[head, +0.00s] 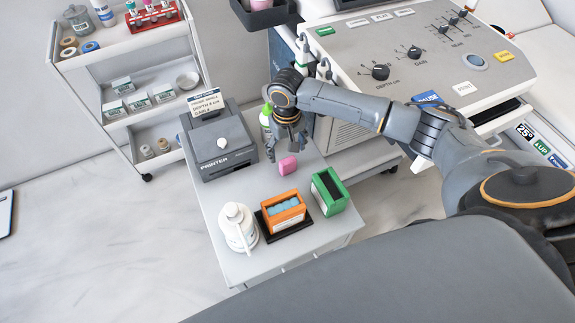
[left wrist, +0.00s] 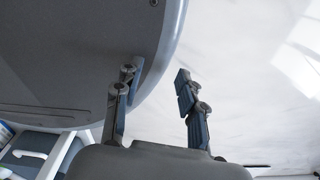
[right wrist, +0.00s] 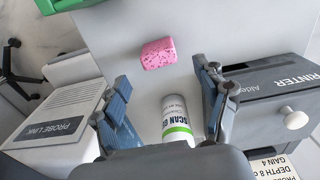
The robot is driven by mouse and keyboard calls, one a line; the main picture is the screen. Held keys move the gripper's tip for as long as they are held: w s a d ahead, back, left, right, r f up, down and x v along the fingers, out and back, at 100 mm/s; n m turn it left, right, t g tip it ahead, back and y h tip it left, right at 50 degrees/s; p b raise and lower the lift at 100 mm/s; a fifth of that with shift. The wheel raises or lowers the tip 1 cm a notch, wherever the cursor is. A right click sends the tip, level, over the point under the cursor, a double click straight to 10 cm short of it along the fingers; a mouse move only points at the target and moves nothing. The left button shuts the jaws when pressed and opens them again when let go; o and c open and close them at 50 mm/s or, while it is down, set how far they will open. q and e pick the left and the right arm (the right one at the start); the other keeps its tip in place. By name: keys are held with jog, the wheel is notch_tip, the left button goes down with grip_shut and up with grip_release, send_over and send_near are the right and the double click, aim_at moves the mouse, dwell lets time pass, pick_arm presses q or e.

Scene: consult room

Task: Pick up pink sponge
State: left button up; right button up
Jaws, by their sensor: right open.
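The pink sponge (head: 287,165) lies on the white cart top (head: 231,213), between the printer and the green box. In the right wrist view the sponge (right wrist: 158,53) lies beyond my fingertips, speckled and unheld. My right gripper (head: 287,148) is just behind and above the sponge, pointing down, open and empty; its spread fingers show in the right wrist view (right wrist: 165,90). My left gripper (left wrist: 155,85) shows only in the left wrist view, fingers apart with nothing between them, beside a grey rounded surface.
A scan gel bottle (right wrist: 177,120) stands close by my right fingers. The printer (head: 220,146) is left of the sponge. The green box (head: 329,191), orange box (head: 285,213) and white bottle (head: 238,226) stand in front. The ultrasound console (head: 420,55) is behind, right.

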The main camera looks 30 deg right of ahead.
aim_at(288, 161)
jog(key=shift+f, duration=0.6)
jog(key=f, duration=0.4)
jog(key=shift+s+d+f, duration=0.1)
jog(key=shift+s+f, duration=0.1)
jog(key=shift+f, duration=0.15)
jog(key=shift+c, duration=1.1)
pick_arm(q)
jog(key=shift+w+f, duration=0.15)
jog(key=shift+w, duration=0.65)
pick_arm(e)
jog(key=c, duration=0.8)
